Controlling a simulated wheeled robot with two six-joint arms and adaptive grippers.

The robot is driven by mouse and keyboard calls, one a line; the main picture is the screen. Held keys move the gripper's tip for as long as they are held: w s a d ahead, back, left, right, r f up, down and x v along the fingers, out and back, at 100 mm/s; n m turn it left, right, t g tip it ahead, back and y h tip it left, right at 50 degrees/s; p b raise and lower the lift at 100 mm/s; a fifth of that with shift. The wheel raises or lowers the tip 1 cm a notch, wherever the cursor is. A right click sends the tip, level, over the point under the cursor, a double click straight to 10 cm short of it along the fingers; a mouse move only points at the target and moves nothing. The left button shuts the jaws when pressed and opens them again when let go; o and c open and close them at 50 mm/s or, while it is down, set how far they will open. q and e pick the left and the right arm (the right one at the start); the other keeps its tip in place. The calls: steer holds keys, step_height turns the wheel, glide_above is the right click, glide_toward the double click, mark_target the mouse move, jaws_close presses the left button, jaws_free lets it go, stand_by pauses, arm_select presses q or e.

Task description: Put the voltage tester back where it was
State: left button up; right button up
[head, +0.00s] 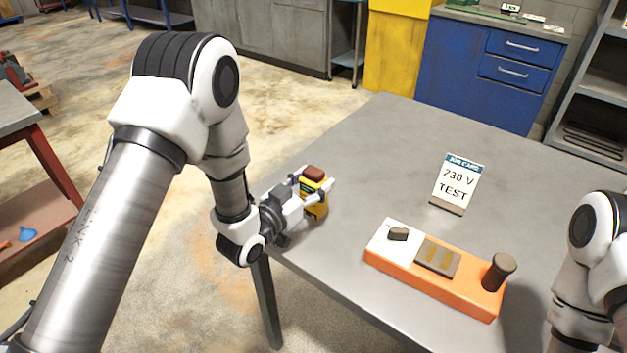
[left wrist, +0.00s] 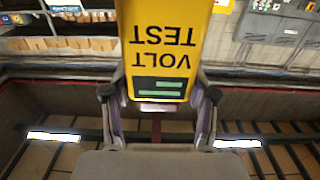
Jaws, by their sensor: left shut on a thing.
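The voltage tester (head: 317,205) is a yellow block with a dark red-brown top. It is in my left gripper (head: 308,195), at the left edge of the grey table (head: 370,150). In the left wrist view the tester (left wrist: 165,45) shows its yellow face with "VOLT TEST" upside down, between the two fingers of my left gripper (left wrist: 160,100). I cannot tell whether its bottom touches the table. My right arm shows at the right edge of the head view, but its gripper is out of the picture.
An orange and white test block (head: 440,285) with a dark knob (head: 498,271) lies on the table's front part. A "230 V TEST" card (head: 458,184) stands behind it. The table's middle and back are clear. A blue cabinet (head: 455,75) stands beyond.

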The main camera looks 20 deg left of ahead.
arm_select(q)
steer(key=shift+s+f, duration=0.15)
steer(key=shift+s, duration=0.1)
steer(key=shift+w+f+b, duration=0.2)
steer(key=shift+f+b, duration=0.2)
steer(key=shift+b, duration=0.1)
steer(key=o, duration=1.4)
steer(key=shift+o, duration=0.3)
steer(key=shift+s+r, duration=0.1)
